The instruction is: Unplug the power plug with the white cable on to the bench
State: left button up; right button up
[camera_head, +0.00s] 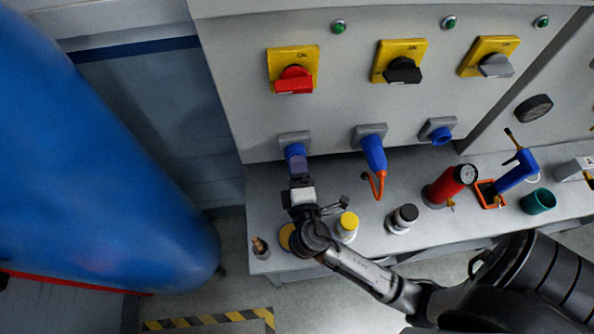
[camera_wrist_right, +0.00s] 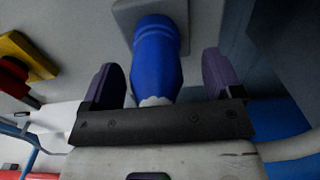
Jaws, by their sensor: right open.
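A blue power plug (camera_head: 295,150) sits in the leftmost grey wall socket (camera_head: 293,139). In the right wrist view the plug (camera_wrist_right: 157,50) stands out of its socket plate, with a small white part at its lower end, likely the white cable. My right gripper (camera_head: 299,172) is at this plug. Its two purple fingers stand apart on either side of the plug, with gaps showing in the wrist view (camera_wrist_right: 160,78). The gripper hides the rest of the cable. My left gripper is out of view.
Another blue plug with an orange cable (camera_head: 374,155) is in the middle socket; a third socket (camera_head: 438,131) is at right. The bench (camera_head: 440,225) holds a yellow-topped item (camera_head: 347,226), a black-topped item (camera_head: 402,218) and a red cylinder (camera_head: 449,187). A red switch (camera_head: 294,80) is above.

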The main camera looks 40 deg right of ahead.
jog(key=shift+d, duration=0.3)
jog(key=shift+a+r, duration=0.1)
jog(key=shift+a, duration=0.1)
jog(key=shift+b+v, duration=0.35)
jog(key=shift+v, duration=0.55)
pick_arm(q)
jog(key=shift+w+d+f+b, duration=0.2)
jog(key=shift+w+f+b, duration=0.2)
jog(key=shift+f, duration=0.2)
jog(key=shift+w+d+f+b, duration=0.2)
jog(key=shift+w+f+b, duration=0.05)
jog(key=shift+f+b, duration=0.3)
pick_arm(e)
jog(key=v, duration=1.2)
jog(key=shift+a, duration=0.15)
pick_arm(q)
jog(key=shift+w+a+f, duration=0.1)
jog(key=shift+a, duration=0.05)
pick_arm(e)
jog(key=shift+w+a, duration=0.1)
